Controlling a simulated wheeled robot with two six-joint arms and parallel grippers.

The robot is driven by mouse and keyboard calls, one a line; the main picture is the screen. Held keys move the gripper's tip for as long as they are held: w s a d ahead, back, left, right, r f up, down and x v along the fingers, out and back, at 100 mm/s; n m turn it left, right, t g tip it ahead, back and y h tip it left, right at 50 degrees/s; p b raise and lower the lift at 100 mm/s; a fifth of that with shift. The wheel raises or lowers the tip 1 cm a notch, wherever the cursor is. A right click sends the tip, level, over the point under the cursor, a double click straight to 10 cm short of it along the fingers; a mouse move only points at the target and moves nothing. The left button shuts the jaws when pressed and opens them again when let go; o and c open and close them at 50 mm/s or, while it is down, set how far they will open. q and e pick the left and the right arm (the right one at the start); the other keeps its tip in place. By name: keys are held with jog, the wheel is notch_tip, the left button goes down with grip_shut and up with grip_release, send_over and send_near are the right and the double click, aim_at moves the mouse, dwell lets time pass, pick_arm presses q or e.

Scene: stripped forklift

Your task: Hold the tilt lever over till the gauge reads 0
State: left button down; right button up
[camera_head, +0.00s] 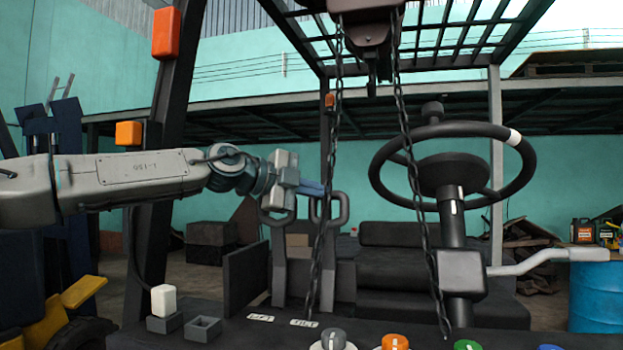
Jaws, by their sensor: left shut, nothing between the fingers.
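Two dark levers with loop-shaped handles stand side by side in the middle of the head view, behind plates marked LIFT and TILT. The right one, behind the TILT plate (304,323), is the tilt lever (342,212); the left one is the lift lever (279,255). Both look close to upright. My left gripper (314,188) reaches in from the left, over the lift lever's handle. Its blue fingers are shut and empty, with their tips at the top of the tilt lever's handle; I cannot tell whether they touch. I cannot make out a gauge. My right gripper is out of view.
Two hanging chains (410,150) come down from a hoist (368,25); the left one passes in front of the tilt lever. The steering wheel (510,185) is to the right, with a grey side lever (535,262) below. Coloured knobs (395,342) line the front edge.

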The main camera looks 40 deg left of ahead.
pick_arm(q)
jog(key=shift+w, duration=0.1)
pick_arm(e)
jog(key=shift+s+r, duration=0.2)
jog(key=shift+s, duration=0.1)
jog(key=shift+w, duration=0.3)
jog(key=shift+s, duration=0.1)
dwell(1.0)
pick_arm(q)
jog(key=shift+a, duration=0.1)
dwell(1.1)
